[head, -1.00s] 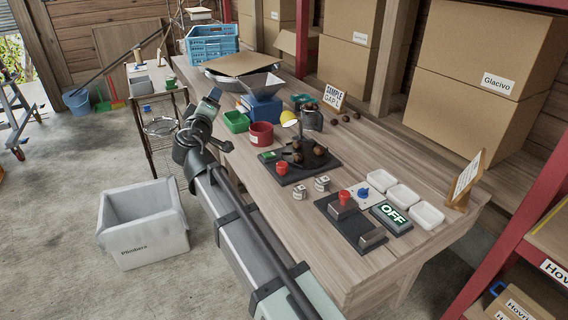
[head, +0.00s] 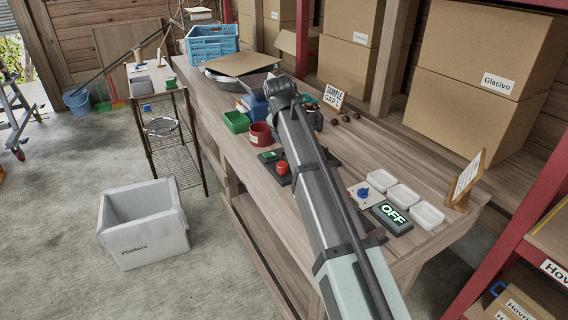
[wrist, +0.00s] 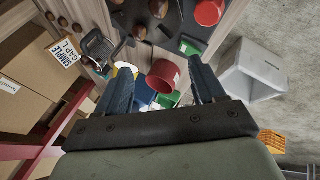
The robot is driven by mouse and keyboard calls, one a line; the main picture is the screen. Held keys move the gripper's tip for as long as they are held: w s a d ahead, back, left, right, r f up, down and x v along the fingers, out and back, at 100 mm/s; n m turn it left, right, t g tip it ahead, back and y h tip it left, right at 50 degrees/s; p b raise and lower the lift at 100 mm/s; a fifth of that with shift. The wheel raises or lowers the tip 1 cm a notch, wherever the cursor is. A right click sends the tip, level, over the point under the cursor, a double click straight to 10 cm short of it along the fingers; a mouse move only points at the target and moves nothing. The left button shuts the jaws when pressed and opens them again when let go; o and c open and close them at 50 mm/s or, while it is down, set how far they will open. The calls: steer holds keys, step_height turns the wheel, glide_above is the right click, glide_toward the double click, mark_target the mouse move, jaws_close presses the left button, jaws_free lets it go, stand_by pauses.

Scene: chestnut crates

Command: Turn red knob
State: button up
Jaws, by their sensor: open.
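A red knob (head: 282,168) stands on a dark board with a green part, left of my arm in the head view. A red knob-like piece on a dark board (wrist: 208,12) shows at the top of the wrist view. A second red knob, seen earlier on the front dark board, is now hidden behind my arm. My gripper (wrist: 158,66) is open and empty in the wrist view, above the bench. A red pot (wrist: 162,75) shows between its fingers, apparently beyond them. In the head view my arm hides the gripper's fingers.
A red pot (head: 260,135) and green bin (head: 236,121) stand left. Cardboard boxes (head: 478,105) line the back.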

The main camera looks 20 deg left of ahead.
mark_target(283, 164)
steer(key=s+d+n+g+y, duration=0.1)
steer(key=d+n+g+y, duration=0.35)
steer(key=g, duration=0.25)
steer(key=shift+h, duration=0.45)
steer(key=x, duration=1.3)
steer(key=shift+w+d+f, duration=0.1)
steer(key=shift+w+f, duration=0.05)
steer(key=shift+f, duration=0.15)
steer(key=c, duration=1.1)
steer(key=shift+o, duration=0.2)
